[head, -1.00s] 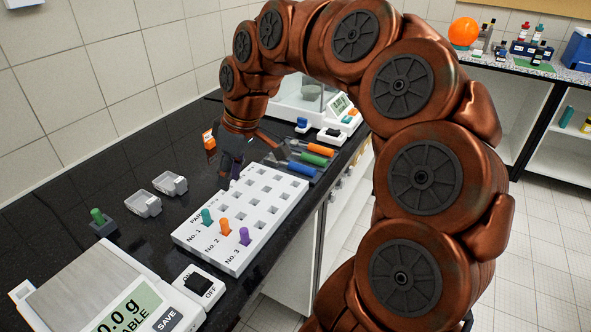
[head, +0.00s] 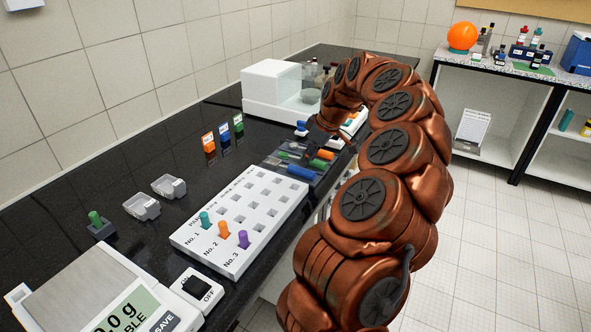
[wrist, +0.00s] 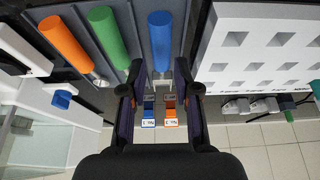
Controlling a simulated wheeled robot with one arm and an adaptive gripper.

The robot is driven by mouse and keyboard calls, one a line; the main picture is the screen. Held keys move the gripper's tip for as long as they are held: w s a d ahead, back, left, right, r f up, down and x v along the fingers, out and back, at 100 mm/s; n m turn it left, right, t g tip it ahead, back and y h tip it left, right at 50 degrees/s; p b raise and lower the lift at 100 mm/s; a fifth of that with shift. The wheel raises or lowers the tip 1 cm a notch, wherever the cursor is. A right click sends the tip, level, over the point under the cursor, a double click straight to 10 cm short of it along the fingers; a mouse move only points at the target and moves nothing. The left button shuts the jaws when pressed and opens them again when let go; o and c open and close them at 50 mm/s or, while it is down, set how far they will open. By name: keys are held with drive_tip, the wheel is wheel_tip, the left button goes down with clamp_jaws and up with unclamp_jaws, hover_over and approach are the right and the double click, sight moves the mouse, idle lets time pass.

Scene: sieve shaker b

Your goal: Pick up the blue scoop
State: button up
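The blue scoop (head: 301,171) lies nearest the pegboard in a dark tray (head: 268,158) on the black bench. Its blue handle shows at the top middle of the wrist view (wrist: 160,38). Green (wrist: 106,36) and orange (wrist: 63,42) handles lie beside it to the left there. My gripper (wrist: 160,72) is open, with a finger on either side of the line of the blue handle. I cannot tell whether the fingers touch it. In the head view my gripper (head: 312,146) is over the tray, partly hidden by my arm.
A white pegboard (head: 240,220) with coloured pegs stands close to the tray. Small orange (head: 208,141), blue (head: 225,134) and green (head: 238,124) labelled items stand behind the tray. A white-framed balance (head: 268,92) stands at the far end. A second balance (head: 85,280) is at the near left.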

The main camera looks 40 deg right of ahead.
sight(302, 169)
drive_tip(key=p+x, duration=0.1)
drive_tip(key=x, duration=0.3)
drive_tip(key=shift+w+a+f+p, duration=0.2)
drive_tip(key=shift+w+p, duration=0.05)
drive_tip(key=shift+p, duration=0.15)
drive_tip(key=shift+f, duration=0.2)
drive_tip(key=shift+f+b, duration=0.25)
drive_tip(key=shift+b, duration=0.25)
drive_tip(key=shift+c, duration=0.3)
clamp_jaws()
